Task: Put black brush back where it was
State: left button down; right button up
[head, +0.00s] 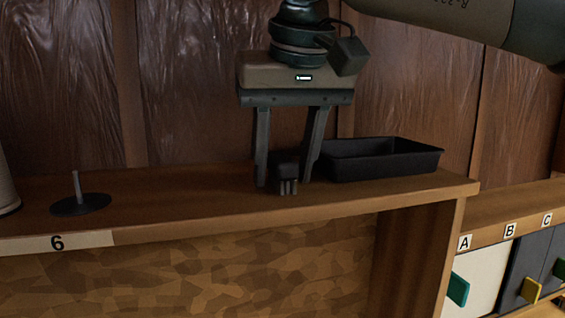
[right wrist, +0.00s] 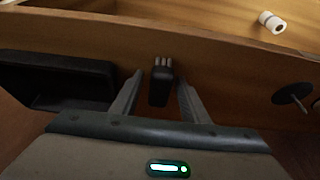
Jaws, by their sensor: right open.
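The small black brush (head: 286,170) sits on the wooden shelf, with its grey bristles toward the shelf's front edge. It also shows in the right wrist view (right wrist: 160,85). My right gripper (head: 284,184) is open, with its fingers pointing down on both sides of the brush. In the right wrist view the brush lies between the two fingers (right wrist: 160,82), with a visible gap to each. My left gripper is not in view.
A black tray (head: 385,170) stands on the shelf just right of the gripper. A dark disc with an upright peg (head: 80,204) is at the left. The shelf (head: 190,198) between is clear. Lettered panels (head: 480,280) are at the lower right.

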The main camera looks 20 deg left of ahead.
jog(key=shift+f, duration=0.15)
jog(key=shift+r, duration=0.7)
jog(key=b+v, duration=0.2)
jog(key=v, duration=0.9)
jog(key=shift+r, duration=0.1)
jog(key=shift+s, duration=0.1)
